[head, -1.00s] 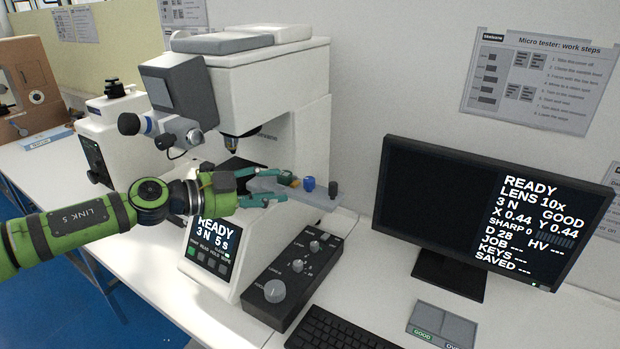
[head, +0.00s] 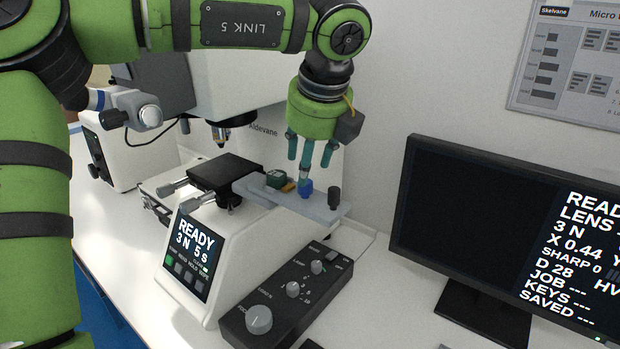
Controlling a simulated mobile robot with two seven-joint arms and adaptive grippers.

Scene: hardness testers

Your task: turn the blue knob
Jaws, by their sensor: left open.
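The blue knob (head: 306,189) stands on a grey plate (head: 318,211) that sticks out from the side of the white tester, in the head view. A dark knob (head: 334,197) stands to its right on the same plate. My left gripper (head: 309,162) points down just above the blue knob, with its teal fingers open. One finger reaches down close to the knob; I cannot tell whether it touches. My right gripper is not in view.
A green-topped part (head: 275,179) lies on the plate left of the knob. The black stage (head: 224,172) is further left. A dark control box (head: 285,293) is in front, and a monitor (head: 480,240) stands at right.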

